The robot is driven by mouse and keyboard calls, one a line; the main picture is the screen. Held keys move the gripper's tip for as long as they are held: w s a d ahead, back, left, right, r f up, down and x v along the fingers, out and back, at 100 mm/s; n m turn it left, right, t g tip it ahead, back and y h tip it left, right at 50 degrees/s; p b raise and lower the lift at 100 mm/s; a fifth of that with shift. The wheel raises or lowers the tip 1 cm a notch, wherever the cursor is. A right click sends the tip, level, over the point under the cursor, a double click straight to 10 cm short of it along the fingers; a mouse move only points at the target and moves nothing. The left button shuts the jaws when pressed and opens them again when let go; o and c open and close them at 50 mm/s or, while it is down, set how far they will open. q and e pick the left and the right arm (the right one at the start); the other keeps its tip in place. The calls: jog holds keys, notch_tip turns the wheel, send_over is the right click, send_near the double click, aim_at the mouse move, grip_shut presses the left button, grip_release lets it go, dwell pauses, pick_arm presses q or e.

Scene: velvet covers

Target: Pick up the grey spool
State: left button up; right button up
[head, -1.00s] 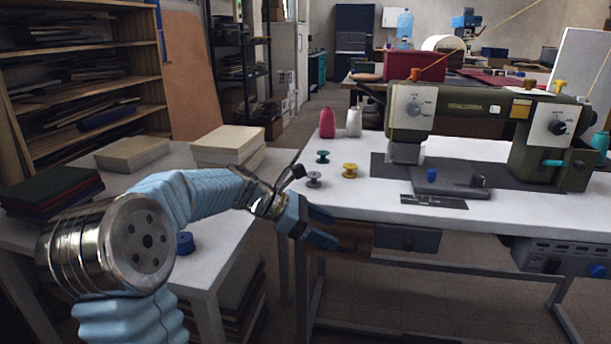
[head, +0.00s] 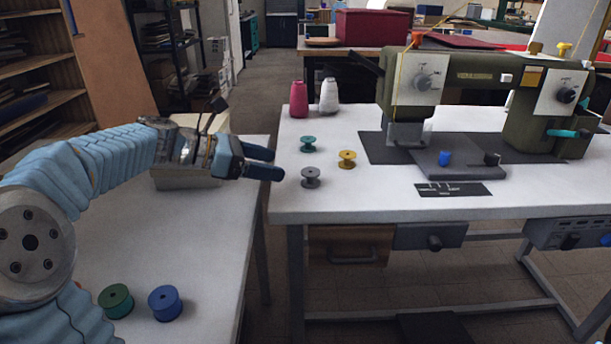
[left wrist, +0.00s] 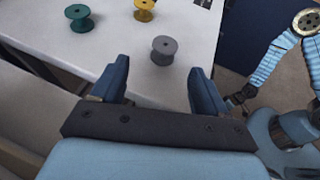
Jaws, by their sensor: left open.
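The grey spool (head: 311,177) stands upright on the white sewing table (head: 380,208), near its front left corner. In the left wrist view the grey spool (left wrist: 163,50) lies beyond the fingertips, roughly in line with the gap between them. My left gripper (head: 272,164) is open and empty, left of the spool and apart from it. Its two blue fingers also show in the left wrist view (left wrist: 160,80). A teal spool (head: 308,144) and a yellow spool (head: 347,159) stand close to the grey one.
A pink cone (head: 298,99) and a white cone (head: 329,97) stand behind the spools. A green sewing machine (head: 470,80) fills the table's right part. A green spool (head: 116,301) and a blue spool (head: 165,303) stand on the left table. A gap separates the tables.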

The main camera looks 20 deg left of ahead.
aim_at(309, 172)
pick_arm(q)
jog(key=x, duration=0.2)
jog(key=shift+w+d+f, duration=0.15)
jog(key=shift+d, duration=0.1)
jog(key=x, duration=0.6)
jog(key=shift+s+d, duration=0.25)
jog(key=shift+r, duration=0.25)
jog(key=shift+c, duration=0.4)
jog(key=c, duration=1)
jog(key=shift+c, duration=0.2)
